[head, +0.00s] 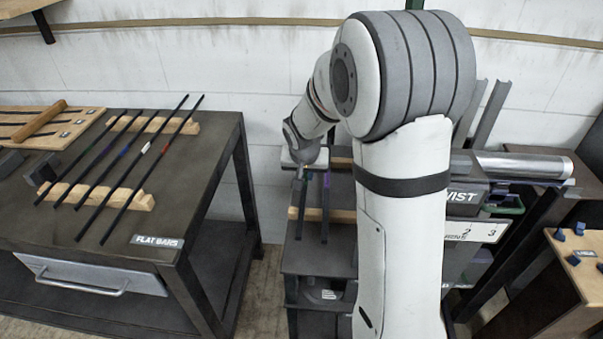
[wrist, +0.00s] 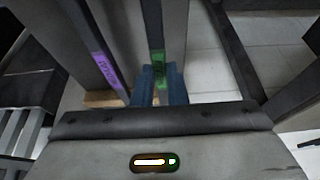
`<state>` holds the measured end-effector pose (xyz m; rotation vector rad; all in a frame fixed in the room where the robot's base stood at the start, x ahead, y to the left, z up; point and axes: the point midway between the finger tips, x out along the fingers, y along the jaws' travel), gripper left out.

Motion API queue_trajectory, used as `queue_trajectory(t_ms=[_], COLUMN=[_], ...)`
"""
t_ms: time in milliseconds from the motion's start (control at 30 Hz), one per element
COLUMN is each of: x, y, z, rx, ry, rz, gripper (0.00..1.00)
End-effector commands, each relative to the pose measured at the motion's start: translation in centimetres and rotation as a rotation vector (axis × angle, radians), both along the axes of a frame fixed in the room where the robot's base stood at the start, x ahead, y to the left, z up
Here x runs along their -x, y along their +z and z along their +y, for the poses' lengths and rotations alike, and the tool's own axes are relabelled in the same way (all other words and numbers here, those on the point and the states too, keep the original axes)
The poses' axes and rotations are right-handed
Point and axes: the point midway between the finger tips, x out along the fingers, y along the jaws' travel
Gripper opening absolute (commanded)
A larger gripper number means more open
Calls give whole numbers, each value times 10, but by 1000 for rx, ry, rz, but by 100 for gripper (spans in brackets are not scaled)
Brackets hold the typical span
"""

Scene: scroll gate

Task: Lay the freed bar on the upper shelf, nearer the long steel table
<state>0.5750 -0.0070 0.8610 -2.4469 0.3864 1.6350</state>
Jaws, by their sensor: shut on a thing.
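My gripper (head: 301,170) is over the upper shelf (head: 290,258) of the dark stand in the middle. In the wrist view my gripper's blue fingers (wrist: 158,88) are shut on a dark flat bar with a green band (wrist: 158,58). The held bar (head: 300,212) lies to the left, on the side of the long steel table (head: 215,165). A second bar with a purple band (wrist: 107,66) runs beside it, apart from it; it also shows in the head view (head: 325,205). Both bars cross the front wooden rail (head: 342,215). I cannot tell whether the held bar touches the rail.
The steel table holds several dark bars with coloured bands on two wooden rails (head: 140,200). A floor gap separates the table from the stand. My arm hides the stand's right part. A steel tube (head: 520,165) and a wooden-topped bench (head: 572,262) are at right.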

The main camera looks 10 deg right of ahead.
Motion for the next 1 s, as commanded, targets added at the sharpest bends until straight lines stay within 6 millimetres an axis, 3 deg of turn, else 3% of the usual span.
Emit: queue_trajectory(t_ms=[733,767,1000], x=[-1,-1,0], y=[-5,-5,-5], z=[-1,-1,-1], rx=[0,0,0], ry=[-2,-2,-2], rz=[-2,-2,-1], gripper=[0,13,33])
